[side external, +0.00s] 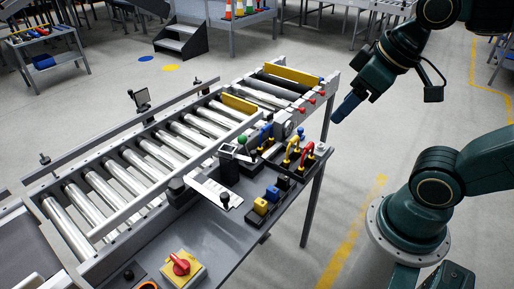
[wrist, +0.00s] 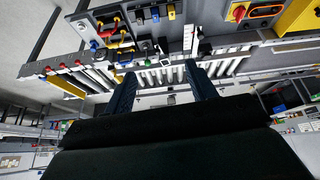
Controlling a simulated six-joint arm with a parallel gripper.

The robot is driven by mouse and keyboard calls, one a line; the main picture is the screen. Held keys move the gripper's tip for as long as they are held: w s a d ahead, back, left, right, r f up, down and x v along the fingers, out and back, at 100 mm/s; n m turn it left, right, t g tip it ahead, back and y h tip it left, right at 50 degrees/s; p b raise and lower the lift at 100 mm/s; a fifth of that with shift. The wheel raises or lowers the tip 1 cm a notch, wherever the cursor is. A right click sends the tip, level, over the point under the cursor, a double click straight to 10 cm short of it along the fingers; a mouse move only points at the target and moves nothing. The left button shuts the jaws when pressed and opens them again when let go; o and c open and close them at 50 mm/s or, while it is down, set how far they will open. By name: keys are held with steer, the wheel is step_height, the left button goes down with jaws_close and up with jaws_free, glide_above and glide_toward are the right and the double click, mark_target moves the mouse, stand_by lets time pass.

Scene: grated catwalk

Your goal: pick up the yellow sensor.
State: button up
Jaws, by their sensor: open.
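The yellow sensor (side external: 260,206) is a small block on the grey bench beside the roller conveyor. It sits in a row with a blue block (side external: 272,194) and a dark block (side external: 282,183). In the wrist view the yellow sensor (wrist: 171,11) is small, near the top edge. My gripper (side external: 338,116) is in the air to the right of the bench's far end, well away from the sensor. In the wrist view my gripper (wrist: 158,77) has its two dark blue fingers apart, with nothing held between them.
The roller conveyor (side external: 140,165) runs along the bench. A rack with red and yellow hooped parts (side external: 298,152) stands beyond the blocks. A red knob on a yellow box (side external: 181,265) is at the near end.

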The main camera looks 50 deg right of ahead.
steer(key=w+f+n+g, duration=0.1)
steer(key=w+f+n, duration=0.2)
steer(key=w+n, duration=0.15)
steer(key=n+g+y, duration=0.3)
steer(key=n, duration=0.5)
glide_above(261, 201)
steer(key=s+d, duration=0.3)
steer(key=d, duration=0.2)
step_height(261, 201, down, 11)
steer(key=w+f+n+g+y, duration=0.1)
steer(key=w+f+n, duration=0.2)
steer(key=f, duration=0.6)
steer(key=shift+d+n+y, duration=0.15)
steer(key=shift+n+y, duration=0.15)
steer(key=shift+n, duration=0.55)
steer(key=shift+f, duration=0.15)
steer(key=shift+x, duration=4.25)
steer(key=shift+s+f, duration=0.1)
steer(key=shift+s, duration=0.05)
steer(key=shift+x, duration=2.5)
steer(key=shift+s, duration=0.15)
